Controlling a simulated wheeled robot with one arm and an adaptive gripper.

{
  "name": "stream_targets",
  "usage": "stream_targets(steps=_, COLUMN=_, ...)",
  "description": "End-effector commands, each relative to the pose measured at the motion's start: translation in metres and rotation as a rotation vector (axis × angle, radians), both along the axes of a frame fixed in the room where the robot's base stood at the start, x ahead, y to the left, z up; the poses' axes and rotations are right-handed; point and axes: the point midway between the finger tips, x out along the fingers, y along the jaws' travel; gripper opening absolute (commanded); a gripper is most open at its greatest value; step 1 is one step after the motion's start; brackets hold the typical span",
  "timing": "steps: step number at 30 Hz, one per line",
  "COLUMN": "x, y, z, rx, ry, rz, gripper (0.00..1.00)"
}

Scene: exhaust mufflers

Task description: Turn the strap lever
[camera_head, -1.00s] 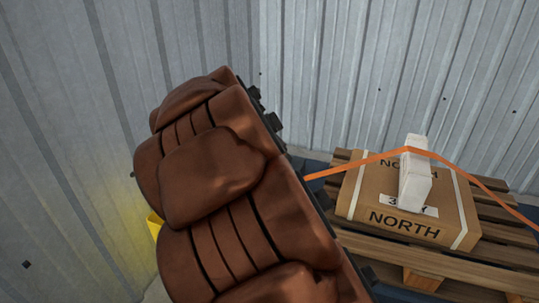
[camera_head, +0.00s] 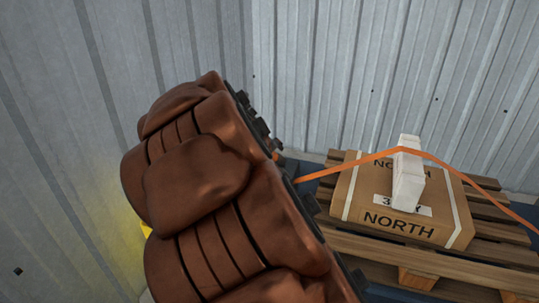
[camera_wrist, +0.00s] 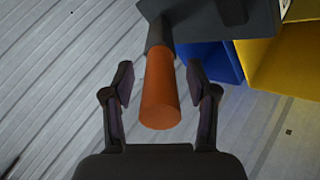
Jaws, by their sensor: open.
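The strap lever (camera_wrist: 160,90) shows in the wrist view as an orange cylindrical handle on a dark shaft. It points down between the two fingers of my gripper (camera_wrist: 161,85). The fingers are open, one on each side of the handle, with a visible gap at each side. The lever's dark mount (camera_wrist: 225,22) is at the top of the wrist view. In the head view my brown-covered arm fills the middle and hides the gripper and most of the lever area. An orange strap (camera_head: 345,166) runs from behind my arm over the cardboard box.
A cardboard box (camera_head: 385,226) marked NORTH, with a white block (camera_head: 408,180) on top, sits on a wooden pallet (camera_head: 430,258) at right. Blue (camera_wrist: 212,62) and yellow (camera_wrist: 285,55) parts are beside the lever mount. Corrugated metal walls (camera_head: 400,70) stand behind and left.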

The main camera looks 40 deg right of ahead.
Motion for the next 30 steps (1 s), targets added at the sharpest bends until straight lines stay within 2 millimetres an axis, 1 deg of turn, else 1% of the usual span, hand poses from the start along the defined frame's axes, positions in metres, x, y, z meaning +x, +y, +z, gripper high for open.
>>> stream_targets(steps=4, x=-0.001, y=0.003, z=0.004, rx=-0.001, ry=-0.002, rz=0.002, gripper=0.58)
stream_targets(steps=8, x=-0.005, y=0.012, z=0.013, rx=-0.002, ry=-0.003, rz=0.002, gripper=0.58)
stream_targets(steps=11, x=-0.01, y=0.022, z=0.022, rx=-0.001, ry=-0.002, rz=0.002, gripper=0.58)
stream_targets(steps=18, x=-0.023, y=0.049, z=0.051, rx=-0.002, ry=-0.007, rz=0.004, gripper=0.58)
stream_targets(steps=24, x=-0.033, y=0.069, z=0.07, rx=-0.002, ry=-0.005, rz=0.003, gripper=0.58)
stream_targets(steps=30, x=-0.04, y=0.078, z=0.079, rx=0.0, ry=0.0, rz=0.0, gripper=0.58)
